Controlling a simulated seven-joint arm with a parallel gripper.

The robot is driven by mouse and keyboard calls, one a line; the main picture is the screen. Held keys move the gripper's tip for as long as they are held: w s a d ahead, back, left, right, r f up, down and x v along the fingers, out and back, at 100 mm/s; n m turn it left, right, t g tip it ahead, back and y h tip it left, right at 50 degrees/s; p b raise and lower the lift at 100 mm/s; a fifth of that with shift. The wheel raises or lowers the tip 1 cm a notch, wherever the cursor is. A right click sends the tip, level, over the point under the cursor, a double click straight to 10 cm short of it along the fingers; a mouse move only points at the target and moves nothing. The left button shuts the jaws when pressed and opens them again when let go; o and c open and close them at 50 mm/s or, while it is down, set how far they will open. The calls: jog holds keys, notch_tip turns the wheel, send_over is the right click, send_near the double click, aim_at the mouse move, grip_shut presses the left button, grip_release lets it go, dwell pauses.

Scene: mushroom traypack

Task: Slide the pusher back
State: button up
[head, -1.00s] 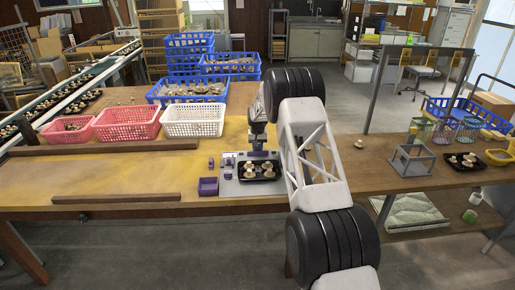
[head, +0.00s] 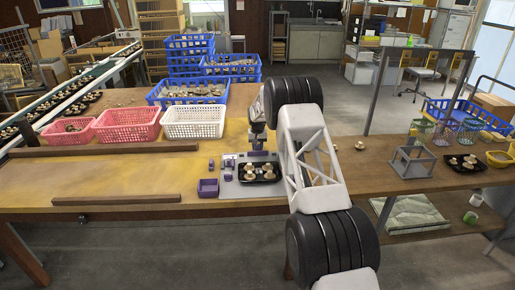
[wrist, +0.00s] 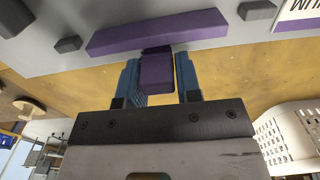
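The purple pusher has a long bar (wrist: 157,31) and a block-shaped handle (wrist: 156,72), both plain in the wrist view. My gripper (wrist: 157,68) has its two blue fingers on either side of the handle, close against it, and appears shut on it. In the head view my gripper (head: 257,143) is low over the grey packing fixture (head: 229,189), at its back edge. A black tray (head: 275,178) with several mushrooms lies on the fixture, just in front of the purple bar. My arm hides part of the fixture's right side.
Wooden rails (head: 116,199) lie on the table. A grey frame stand (head: 412,163) is at the right.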

jog(key=o, duration=0.3)
jog(key=shift+o, duration=0.2)
jog(key=shift+r, duration=0.15)
notch_tip(320, 180, up, 8)
jog(key=shift+f, duration=0.25)
dwell(0.3)
jog(key=shift+r, duration=0.1)
